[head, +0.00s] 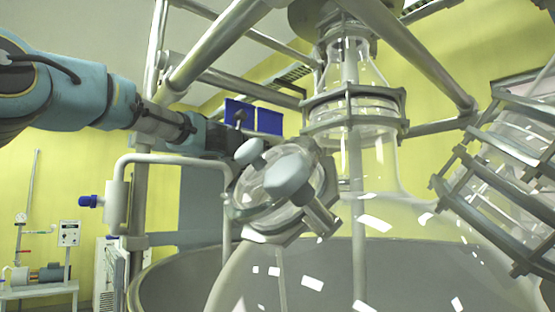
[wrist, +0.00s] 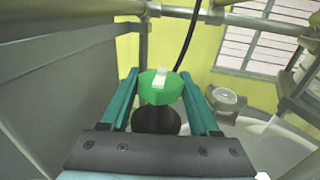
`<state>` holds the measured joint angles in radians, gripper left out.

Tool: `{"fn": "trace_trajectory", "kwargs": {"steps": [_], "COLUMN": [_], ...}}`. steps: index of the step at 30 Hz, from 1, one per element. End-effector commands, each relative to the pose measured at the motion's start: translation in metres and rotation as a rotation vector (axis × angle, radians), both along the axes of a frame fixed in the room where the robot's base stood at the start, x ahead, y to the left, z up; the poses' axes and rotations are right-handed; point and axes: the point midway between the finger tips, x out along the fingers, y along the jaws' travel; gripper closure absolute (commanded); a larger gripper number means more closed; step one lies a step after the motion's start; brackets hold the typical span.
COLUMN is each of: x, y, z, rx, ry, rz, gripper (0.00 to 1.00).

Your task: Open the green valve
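The green valve (wrist: 148,92) shows in the wrist view as a rounded green knob with a pale strip across its top. My gripper (wrist: 160,75) has its two teal fingers set apart, one on each side of the knob. The knob sits between the fingers near their tips; whether they touch it I cannot tell. A dark round part (wrist: 155,122) lies just below the knob in that view. In the head view my gripper (head: 222,138) reaches in from the left beside the glass vessel; its fingertips and the green valve are hidden or cannot be made out there.
The large glass reactor (head: 350,255) and its metal clamp rings (head: 355,100) stand close right of my gripper. Metal frame bars (head: 215,45) cross above it. A bent pipe (head: 165,160) runs below my arm. A black cable (wrist: 188,35) passes behind the knob.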

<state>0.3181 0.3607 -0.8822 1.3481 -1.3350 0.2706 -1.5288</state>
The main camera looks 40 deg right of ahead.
Motion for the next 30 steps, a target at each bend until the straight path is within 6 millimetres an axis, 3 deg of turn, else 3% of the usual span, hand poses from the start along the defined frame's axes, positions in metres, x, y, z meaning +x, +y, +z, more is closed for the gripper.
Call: {"fn": "trace_trajectory", "kwargs": {"steps": [6, 14, 30], "x": [0.0004, 0.0013, 0.0014], "y": [0.0002, -0.0002, -0.0004], "z": [0.0009, 0.0019, 0.0058], "rx": [-0.001, 0.0, 0.0], "ry": [0.0, 0.002, 0.003], "rz": [0.0, -0.023, -0.369], "gripper": [0.18, 0.18, 0.18]}}
